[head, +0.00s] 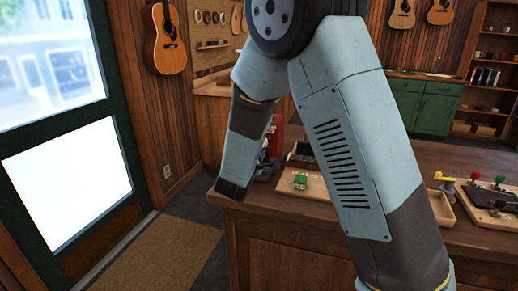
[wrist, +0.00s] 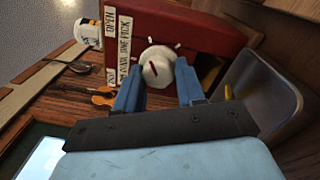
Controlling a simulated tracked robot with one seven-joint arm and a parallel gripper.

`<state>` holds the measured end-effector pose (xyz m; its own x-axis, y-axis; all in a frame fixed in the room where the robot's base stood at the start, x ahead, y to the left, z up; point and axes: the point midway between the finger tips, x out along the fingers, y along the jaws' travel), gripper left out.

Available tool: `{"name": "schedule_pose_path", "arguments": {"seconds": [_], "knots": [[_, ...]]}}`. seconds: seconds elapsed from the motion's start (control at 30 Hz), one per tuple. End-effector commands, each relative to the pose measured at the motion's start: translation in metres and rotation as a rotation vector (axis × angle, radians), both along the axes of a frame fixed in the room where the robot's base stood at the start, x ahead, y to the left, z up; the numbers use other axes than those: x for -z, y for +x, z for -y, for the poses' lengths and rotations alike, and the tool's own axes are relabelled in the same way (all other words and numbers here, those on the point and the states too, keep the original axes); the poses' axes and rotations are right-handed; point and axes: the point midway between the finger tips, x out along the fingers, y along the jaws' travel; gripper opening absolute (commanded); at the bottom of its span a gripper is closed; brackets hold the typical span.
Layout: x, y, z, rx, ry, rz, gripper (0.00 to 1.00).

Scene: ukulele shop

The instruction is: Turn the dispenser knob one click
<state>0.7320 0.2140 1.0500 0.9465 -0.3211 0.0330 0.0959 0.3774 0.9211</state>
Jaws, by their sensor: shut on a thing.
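The dispenser is a red box (wrist: 205,28) in the wrist view, with a white label strip (wrist: 124,50) whose words include "ONE PICK". Its round white knob (wrist: 155,74) faces me and bears a small red mark. My gripper (wrist: 158,69) has its two blue fingers on either side of the knob and is shut on it. In the head view, part of the red dispenser (head: 277,135) shows behind my arm. The arm hides much of it, and I cannot make out the fingers or the knob there.
In the wrist view, a grey metal tray (wrist: 268,92) lies right of the dispenser, near a small yellow piece (wrist: 228,91). In the head view, wooden boards with small parts lie along the counter (head: 290,215).

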Motion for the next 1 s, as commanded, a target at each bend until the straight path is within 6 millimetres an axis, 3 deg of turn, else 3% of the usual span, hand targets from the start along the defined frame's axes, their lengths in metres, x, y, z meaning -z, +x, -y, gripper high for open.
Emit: {"name": "schedule_pose_path", "arguments": {"seconds": [0.57,0.6,0.8,1.0], "knots": [[-0.0055,0.0037,0.0022,0.005,0.031,0.024,0.08],[-0.0054,0.0038,0.0023,0.005,0.031,0.024,0.41],[-0.0042,0.0037,0.0031,0.007,0.030,0.021,0.61],[-0.0026,0.0023,0.0020,0.005,0.029,0.017,0.61]]}}
